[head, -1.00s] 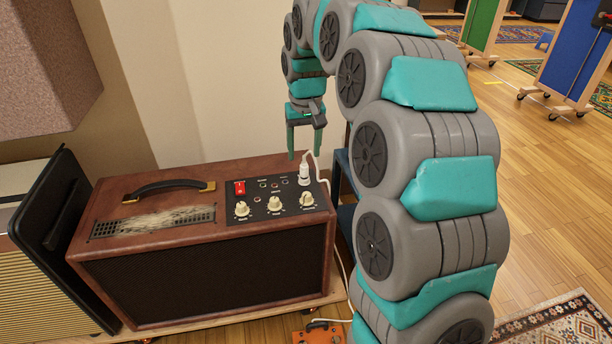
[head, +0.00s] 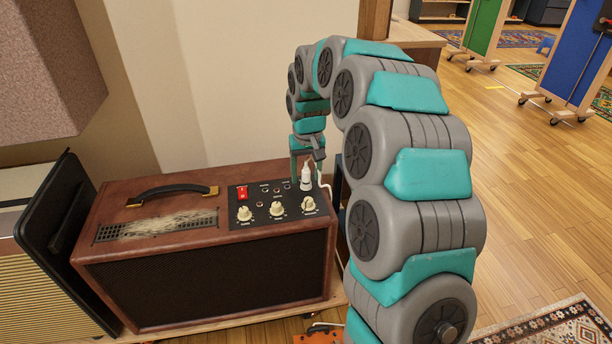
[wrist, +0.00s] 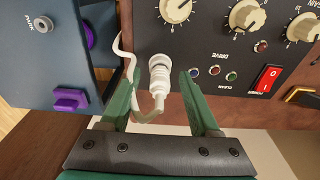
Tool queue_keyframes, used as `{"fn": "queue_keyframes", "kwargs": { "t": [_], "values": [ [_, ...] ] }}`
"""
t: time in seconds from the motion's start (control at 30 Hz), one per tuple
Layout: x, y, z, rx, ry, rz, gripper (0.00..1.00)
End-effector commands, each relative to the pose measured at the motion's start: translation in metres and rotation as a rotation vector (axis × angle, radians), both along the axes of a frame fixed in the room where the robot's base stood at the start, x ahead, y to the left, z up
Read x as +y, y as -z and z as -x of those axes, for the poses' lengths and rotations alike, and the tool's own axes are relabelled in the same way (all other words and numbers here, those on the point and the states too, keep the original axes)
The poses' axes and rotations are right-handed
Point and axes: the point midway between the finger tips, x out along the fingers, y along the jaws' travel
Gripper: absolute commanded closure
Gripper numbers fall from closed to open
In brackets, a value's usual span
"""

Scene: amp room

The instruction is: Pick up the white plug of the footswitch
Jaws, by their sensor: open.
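The white plug (head: 306,178) stands in a socket on the amp's control panel (head: 278,200), and its white cable loops off to the right. In the wrist view the plug (wrist: 161,78) lies between the two green fingers of my gripper (wrist: 158,90), with a gap visible on both sides. My gripper (head: 307,165) is open and sits just behind and around the plug in the head view. The cable (wrist: 127,60) crosses near the left finger; I cannot tell whether it touches. The footswitch may be the orange box (head: 322,337) at the bottom edge, mostly cut off.
The brown amp (head: 205,265) carries cream knobs (head: 277,209), a red power switch (head: 242,193) and a black handle (head: 170,192). A dark blue unit (wrist: 60,45) with purple parts stands close beside the amp. A black panel (head: 55,235) leans at the left.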

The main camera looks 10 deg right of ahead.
Motion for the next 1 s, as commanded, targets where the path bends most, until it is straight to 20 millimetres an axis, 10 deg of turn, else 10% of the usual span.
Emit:
{"fn": "queue_keyframes", "kwargs": {
  "t": [0.13, 0.67, 1.0],
  "values": [
    [-0.0001, -0.0005, -0.0003, -0.001, 0.000, 0.000, 0.40],
    [-0.0001, -0.0006, -0.0005, -0.001, 0.001, 0.000, 0.99],
    [-0.0001, -0.0007, -0.0005, -0.002, 0.001, 0.000, 1.00]
  ]
}}
